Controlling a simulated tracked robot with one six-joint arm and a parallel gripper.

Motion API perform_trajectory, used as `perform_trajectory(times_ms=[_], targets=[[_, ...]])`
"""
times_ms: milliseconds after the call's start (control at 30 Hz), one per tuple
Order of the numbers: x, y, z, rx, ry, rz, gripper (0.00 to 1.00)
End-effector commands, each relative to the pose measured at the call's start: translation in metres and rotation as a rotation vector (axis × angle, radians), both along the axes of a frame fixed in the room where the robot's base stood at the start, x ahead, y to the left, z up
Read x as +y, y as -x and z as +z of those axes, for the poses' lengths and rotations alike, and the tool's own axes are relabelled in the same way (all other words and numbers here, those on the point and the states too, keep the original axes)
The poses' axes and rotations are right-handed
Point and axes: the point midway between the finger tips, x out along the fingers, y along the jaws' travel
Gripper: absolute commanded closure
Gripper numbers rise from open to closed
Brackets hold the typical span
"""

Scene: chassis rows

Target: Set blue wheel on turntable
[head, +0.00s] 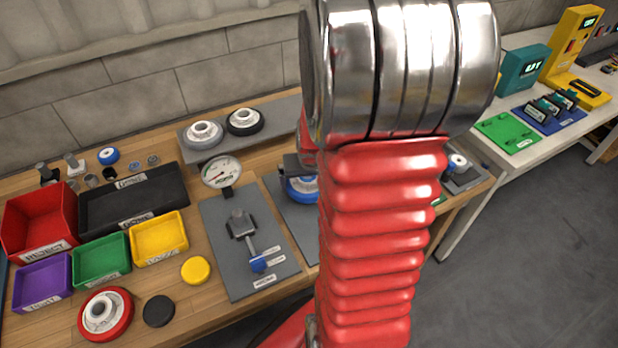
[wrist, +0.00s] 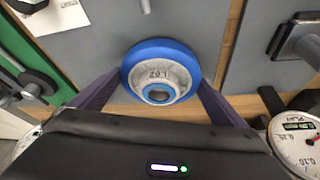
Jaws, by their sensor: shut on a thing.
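The blue wheel (wrist: 133,75) has a blue rim and a pale, marked hub, and shows face-on in the wrist view. My gripper (wrist: 158,88) is shut on it, with a dark finger on each side. In the head view the blue wheel (head: 300,190) is partly hidden by my arm, beneath the dark body of my gripper (head: 294,166). It appears over a grey plate (head: 293,222); whether it touches the plate is unclear. I cannot make out the turntable for sure; my arm hides much of this area.
A grey fixture plate with a clamp (head: 240,222) and a dial gauge (head: 221,172) stand close left of the wheel. Bins, including a red one (head: 38,222), and a red wheel (head: 121,312) fill the left. Two wheels sit on a grey shelf (head: 273,117) behind.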

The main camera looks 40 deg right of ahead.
Motion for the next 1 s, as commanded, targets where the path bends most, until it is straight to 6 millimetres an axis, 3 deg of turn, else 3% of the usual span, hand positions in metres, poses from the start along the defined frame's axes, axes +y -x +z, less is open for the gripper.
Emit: perform_trajectory(times_ms=[67, 100, 167, 567, 1000], targets=[[0.000, 0.000, 0.001, -0.002, 0.001, 0.000, 0.45], [0.000, 0.000, 0.001, -0.002, 0.001, 0.000, 0.04], [0.000, 0.000, 0.001, -0.002, 0.001, 0.000, 0.00], [0.001, 0.001, 0.005, -0.001, 0.001, 0.000, 0.00], [0.009, 0.014, 0.043, -0.004, 0.003, 0.001, 0.00]])
